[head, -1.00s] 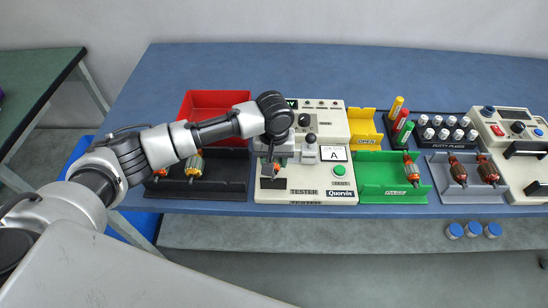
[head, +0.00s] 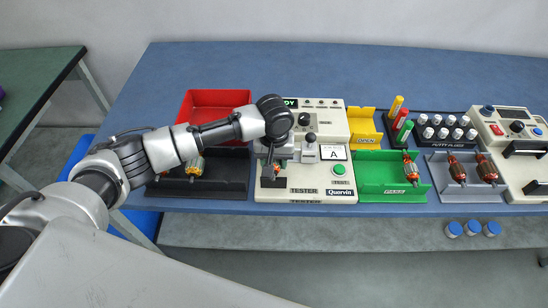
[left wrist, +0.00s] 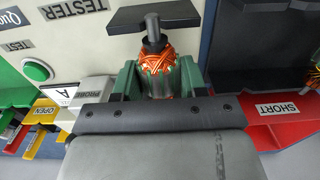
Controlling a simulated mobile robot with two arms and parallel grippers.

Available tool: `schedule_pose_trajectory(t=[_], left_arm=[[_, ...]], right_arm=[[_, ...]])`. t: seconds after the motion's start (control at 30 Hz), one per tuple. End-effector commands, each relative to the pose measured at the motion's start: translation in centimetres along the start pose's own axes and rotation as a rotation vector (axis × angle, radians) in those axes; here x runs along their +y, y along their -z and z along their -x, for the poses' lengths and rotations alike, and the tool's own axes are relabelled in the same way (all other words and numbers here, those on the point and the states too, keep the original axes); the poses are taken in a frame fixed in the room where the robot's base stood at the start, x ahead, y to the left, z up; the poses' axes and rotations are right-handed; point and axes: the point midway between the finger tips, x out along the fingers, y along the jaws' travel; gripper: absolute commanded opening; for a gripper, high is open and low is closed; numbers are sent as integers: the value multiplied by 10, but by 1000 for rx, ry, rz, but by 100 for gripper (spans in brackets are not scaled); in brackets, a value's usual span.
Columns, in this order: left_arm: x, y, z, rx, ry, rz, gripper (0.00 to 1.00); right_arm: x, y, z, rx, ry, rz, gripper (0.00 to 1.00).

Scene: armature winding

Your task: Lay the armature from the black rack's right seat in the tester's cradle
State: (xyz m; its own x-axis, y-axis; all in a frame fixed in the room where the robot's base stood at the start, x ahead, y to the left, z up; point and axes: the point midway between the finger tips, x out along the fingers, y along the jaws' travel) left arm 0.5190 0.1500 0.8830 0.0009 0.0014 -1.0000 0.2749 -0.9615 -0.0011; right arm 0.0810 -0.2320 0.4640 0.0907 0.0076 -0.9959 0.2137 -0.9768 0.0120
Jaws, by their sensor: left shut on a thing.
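The armature (left wrist: 157,60), with orange windings and a dark shaft, is in my left gripper (left wrist: 157,75), between two green jaw-like blocks in the left wrist view. In the head view, my left gripper (head: 274,164) is over the front left of the cream tester (head: 310,182). The armature is largely hidden there by the gripper. A black plate (left wrist: 165,17) lies beyond the shaft end; whether the armature touches the cradle cannot be told. The black rack (head: 222,186) is left of the tester, partly behind my arm, with another armature (head: 195,166) on it.
A red bin (head: 205,101) stands behind the rack. Right of the tester are a green tray (head: 375,190) with an armature, a yellow bin (head: 362,124), and a grey rack (head: 465,190) with armatures. A probe lever (head: 310,150) stands close to my gripper's right.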

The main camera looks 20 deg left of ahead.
Motion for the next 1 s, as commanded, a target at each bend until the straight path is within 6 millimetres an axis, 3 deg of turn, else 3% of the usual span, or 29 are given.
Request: schedule_pose_trajectory(t=[0.3, 0.33, 0.53, 0.83, 1.0], left_arm=[[0, 0, 0, 1, -1, 0, 12], [0, 0, 0, 1, -1, 0, 43], [0, 0, 0, 0, -1, 0, 72], [0, 0, 2, 0, 0, 0, 72], [0, 0, 23, 3, -2, 0, 72]], right_arm=[[4, -1, 1, -1, -5, 2, 43], [4, -1, 1, -2, -5, 1, 43], [4, -1, 1, -1, -6, 1, 43], [5, -1, 0, -1, -6, 0, 43], [4, -1, -1, -1, -6, -1, 43]])
